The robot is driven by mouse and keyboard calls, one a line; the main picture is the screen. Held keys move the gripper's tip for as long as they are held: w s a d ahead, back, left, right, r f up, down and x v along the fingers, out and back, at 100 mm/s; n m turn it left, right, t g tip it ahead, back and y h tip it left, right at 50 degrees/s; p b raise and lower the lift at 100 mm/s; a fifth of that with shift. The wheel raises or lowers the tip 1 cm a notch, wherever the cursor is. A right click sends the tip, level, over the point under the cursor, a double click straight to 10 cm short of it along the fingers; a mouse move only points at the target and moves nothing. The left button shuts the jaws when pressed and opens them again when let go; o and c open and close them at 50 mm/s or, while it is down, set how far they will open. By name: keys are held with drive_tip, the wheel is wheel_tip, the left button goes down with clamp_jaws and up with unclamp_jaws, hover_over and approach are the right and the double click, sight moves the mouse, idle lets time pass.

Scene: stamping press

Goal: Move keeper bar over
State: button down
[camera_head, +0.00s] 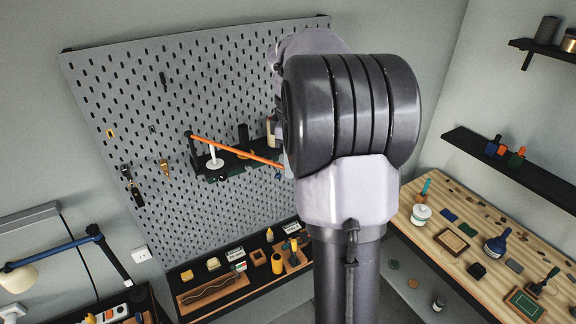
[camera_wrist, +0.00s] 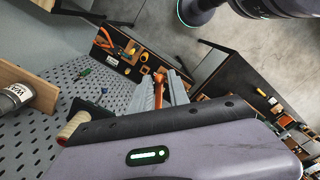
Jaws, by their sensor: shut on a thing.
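The keeper bar (camera_head: 235,150) is an orange rod slanting across the front of a small black shelf (camera_head: 222,173) on the pegboard. Its left end is at a black upright post (camera_head: 193,155) on the shelf's left side. Its right end meets my gripper, which is mostly hidden behind my arm in the head view. In the wrist view my gripper (camera_wrist: 160,92) is shut on the orange bar (camera_wrist: 158,88), which shows between the two grey fingers. Whether the left end touches the post I cannot tell.
The shelf holds a white spindle-like item (camera_head: 213,158) and a dark item (camera_head: 243,135) behind the bar. The pegboard (camera_head: 120,100) carries a few small hung tools. Below is a black bench (camera_head: 215,305) with trays; a wooden table (camera_head: 450,220) with stamps stands right.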

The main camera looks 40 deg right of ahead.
drive_tip(key=shift+w+d, duration=0.3)
drive_tip(key=shift+d, duration=0.45)
drive_tip(key=shift+w+d, duration=0.25)
drive_tip(key=shift+d, duration=0.45)
drive_tip(key=shift+w+d, duration=0.3)
drive_tip(key=shift+d, duration=0.45)
drive_tip(key=w+d, duration=0.5)
drive_tip(key=d, duration=0.3)
drive_tip(key=shift+w+d, duration=0.2)
drive_tip(key=shift+w, duration=0.05)
